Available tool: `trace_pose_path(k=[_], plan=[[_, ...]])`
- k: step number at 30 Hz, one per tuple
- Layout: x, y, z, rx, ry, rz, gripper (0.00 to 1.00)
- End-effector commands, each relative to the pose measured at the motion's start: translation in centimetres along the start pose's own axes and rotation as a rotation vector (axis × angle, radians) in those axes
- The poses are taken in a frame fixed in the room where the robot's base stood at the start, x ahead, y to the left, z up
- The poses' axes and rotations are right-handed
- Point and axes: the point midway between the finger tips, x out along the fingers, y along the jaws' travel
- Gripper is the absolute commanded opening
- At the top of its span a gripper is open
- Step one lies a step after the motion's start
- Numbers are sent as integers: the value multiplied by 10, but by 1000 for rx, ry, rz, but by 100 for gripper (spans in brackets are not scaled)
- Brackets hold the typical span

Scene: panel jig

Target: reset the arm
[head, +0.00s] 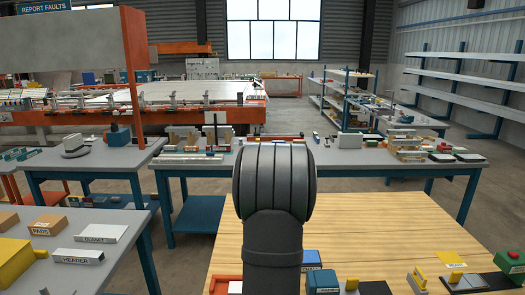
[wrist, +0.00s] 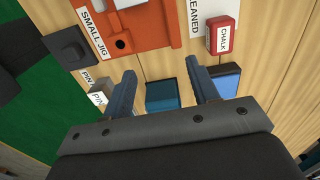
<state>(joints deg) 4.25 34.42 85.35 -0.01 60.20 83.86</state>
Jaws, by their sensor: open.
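My gripper (wrist: 161,70) is open in the wrist view, its two blue-grey fingers spread apart and pointing at the wooden bench top. A teal block (wrist: 162,95) shows in the gap between the fingers; neither finger visibly touches it. How far it lies below them I cannot tell. In the head view my dark arm rises at the front middle, and my gripper is hidden there.
An orange plate (wrist: 152,30) labelled SMALL JIG, a red chalk box (wrist: 219,36) and a dark block (wrist: 68,47) lie near the fingers.

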Motion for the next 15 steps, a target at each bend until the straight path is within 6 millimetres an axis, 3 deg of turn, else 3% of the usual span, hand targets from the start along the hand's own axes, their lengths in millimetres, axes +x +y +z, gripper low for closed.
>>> trace_pose_path(k=[12,15], plan=[[11,-67,2,-32,0,1,54],[22,-74,20,-35,0,3,54]])
